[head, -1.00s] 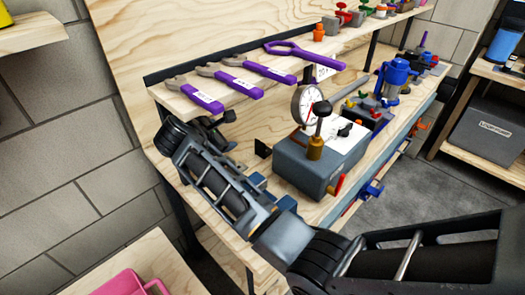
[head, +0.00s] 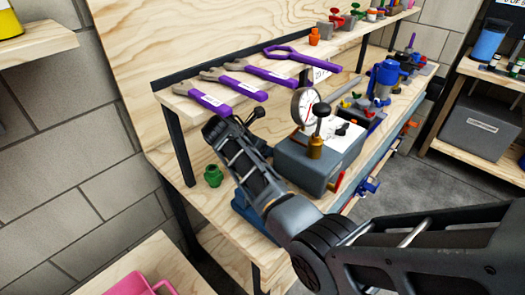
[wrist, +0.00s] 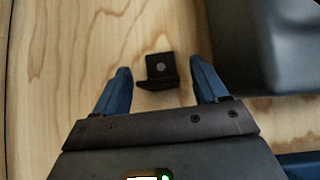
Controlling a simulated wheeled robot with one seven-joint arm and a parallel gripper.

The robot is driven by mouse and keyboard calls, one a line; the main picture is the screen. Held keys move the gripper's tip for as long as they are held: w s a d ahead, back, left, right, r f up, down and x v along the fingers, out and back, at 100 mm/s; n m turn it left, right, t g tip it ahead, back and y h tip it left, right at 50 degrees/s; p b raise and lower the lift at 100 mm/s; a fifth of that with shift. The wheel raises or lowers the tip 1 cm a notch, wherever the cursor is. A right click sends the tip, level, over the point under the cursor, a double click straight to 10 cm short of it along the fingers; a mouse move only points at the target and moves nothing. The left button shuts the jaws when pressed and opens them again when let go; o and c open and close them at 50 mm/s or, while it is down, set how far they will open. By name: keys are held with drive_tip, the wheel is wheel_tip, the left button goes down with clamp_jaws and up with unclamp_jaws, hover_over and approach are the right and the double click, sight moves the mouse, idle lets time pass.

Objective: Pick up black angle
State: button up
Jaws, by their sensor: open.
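The black angle (wrist: 160,69) is a small dark L-shaped bracket with a round hole, lying on the light wooden bench top in the wrist view. My gripper (wrist: 159,72) is open, with its two blue fingers on either side of the angle and gaps on both sides. The angle looks close to the fingertips, but I cannot tell the remaining height. In the head view my arm hides the angle, and the gripper's fingertips are not clear there.
A grey box (head: 308,165) with a dial gauge (head: 304,105) stands right of my arm; its side is also close in the wrist view (wrist: 265,45). Purple-handled tools (head: 228,93) lie on the shelf above. A green fitting (head: 213,176) stands left of my arm.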

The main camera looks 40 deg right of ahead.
drive_tip(key=shift+x, duration=1.05)
drive_tip(key=c, duration=1.1)
drive_tip(key=shift+r, duration=0.2)
wheel_tip(320, 180, up, 3)
drive_tip(key=p, duration=0.4)
drive_tip(key=shift+r+p, duration=0.25)
drive_tip(key=shift+p, duration=0.1)
drive_tip(key=w+b, duration=0.4)
drive_tip(key=b, duration=0.1)
drive_tip(key=w+b, duration=0.5)
drive_tip(key=w+f+b, duration=0.1)
drive_tip(key=w+b, duration=0.3)
drive_tip(key=b, duration=0.2)
drive_tip(key=shift+w+a+f, duration=0.1)
drive_tip(key=shift+w+a, duration=0.1)
drive_tip(key=w+b, duration=0.3)
drive_tip(key=b, duration=0.6)
drive_tip(key=shift+w+a, duration=0.1)
drive_tip(key=shift+w, duration=0.2)
drive_tip(key=w+b, duration=0.1)
drive_tip(key=b, duration=0.2)
drive_tip(key=shift+r+b, duration=0.3)
drive_tip(key=shift+a+r, duration=0.1)
